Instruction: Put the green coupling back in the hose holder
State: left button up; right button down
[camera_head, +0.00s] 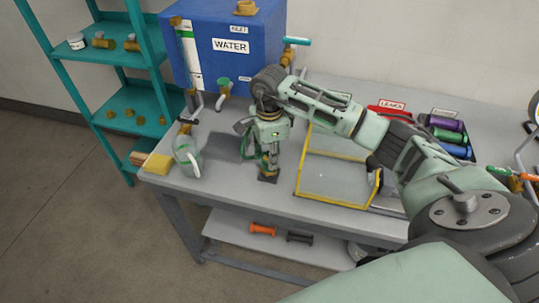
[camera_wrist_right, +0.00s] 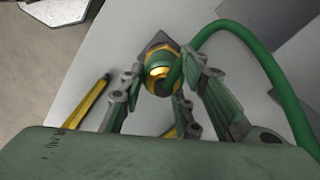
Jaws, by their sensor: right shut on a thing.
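My right gripper (camera_head: 269,160) points straight down over the left part of the grey table. In the right wrist view, the gripper (camera_wrist_right: 163,82) is shut on the brass coupling (camera_wrist_right: 158,72) with the green band. A green hose (camera_wrist_right: 283,85) curves away from the coupling to the right. A dark square base, which looks like the hose holder (camera_head: 268,178), is on the table directly below the fingertips. It also shows just beyond the coupling in the wrist view (camera_wrist_right: 157,42). I cannot tell whether the coupling touches the holder or is seated in it. My left gripper is not in view.
A blue water tank (camera_head: 228,65) stands behind the gripper. A clear jug (camera_head: 187,158) and a yellow block (camera_head: 157,165) are to the left. A yellow-edged tray (camera_head: 335,178) lies close on the right. Teal shelves (camera_head: 128,98) stand at the far left.

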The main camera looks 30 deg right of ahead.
jog(key=c, duration=1.2)
grip_release()
jog(key=shift+r, duration=0.1)
notch_tip(320, 180, up, 12)
jog(key=shift+f, duration=0.1)
jog(key=shift+w, duration=0.1)
